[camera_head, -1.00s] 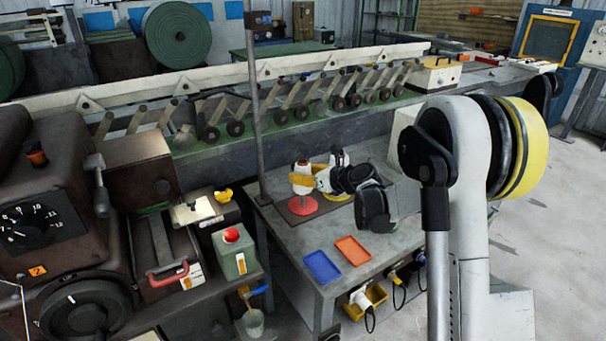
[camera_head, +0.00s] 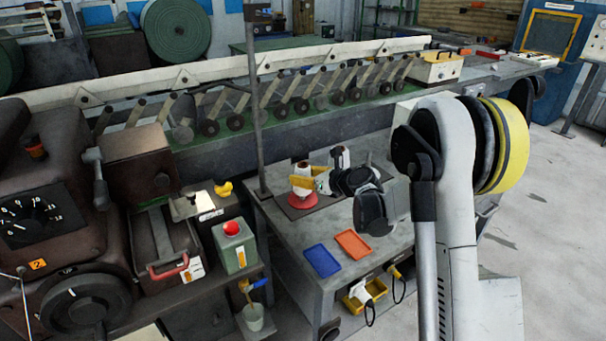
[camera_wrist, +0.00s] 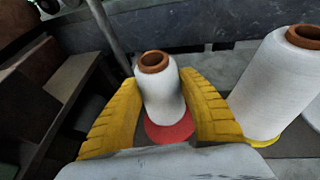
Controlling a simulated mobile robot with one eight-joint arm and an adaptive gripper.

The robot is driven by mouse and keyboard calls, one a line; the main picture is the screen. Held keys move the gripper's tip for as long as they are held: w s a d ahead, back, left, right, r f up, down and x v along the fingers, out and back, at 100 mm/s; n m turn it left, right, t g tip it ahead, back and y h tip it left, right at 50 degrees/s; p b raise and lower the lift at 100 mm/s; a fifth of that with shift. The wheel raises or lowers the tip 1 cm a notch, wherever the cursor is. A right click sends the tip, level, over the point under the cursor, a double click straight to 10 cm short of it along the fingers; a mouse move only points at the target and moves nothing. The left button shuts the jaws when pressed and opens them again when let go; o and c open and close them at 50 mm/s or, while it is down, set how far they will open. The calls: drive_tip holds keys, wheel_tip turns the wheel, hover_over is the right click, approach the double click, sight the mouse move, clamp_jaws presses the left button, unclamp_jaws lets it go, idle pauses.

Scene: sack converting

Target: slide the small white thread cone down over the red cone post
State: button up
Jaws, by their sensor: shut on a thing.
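The small white thread cone (camera_wrist: 162,98) has a brown top and stands upright between the yellow fingers of my gripper (camera_wrist: 160,84). My gripper is shut on it; in the head view the cone (camera_head: 301,169) and my gripper (camera_head: 303,183) are at the back of the table. The red cone post (camera_wrist: 171,132) shows only as a round red base below the cone; this base (camera_head: 302,201) also shows in the head view. The post's upright part is hidden, and I cannot tell whether the cone touches the base.
A larger white cone (camera_wrist: 279,82) on a yellow base stands close to the right of my gripper. A grey upright pole (camera_head: 257,110) rises behind and left. A blue tray (camera_head: 322,261) and an orange tray (camera_head: 353,244) lie at the table's front.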

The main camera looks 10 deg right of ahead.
drive_tip(key=shift+f, duration=1.2)
drive_tip(key=o, duration=1.3)
drive_tip(key=v, duration=1.2)
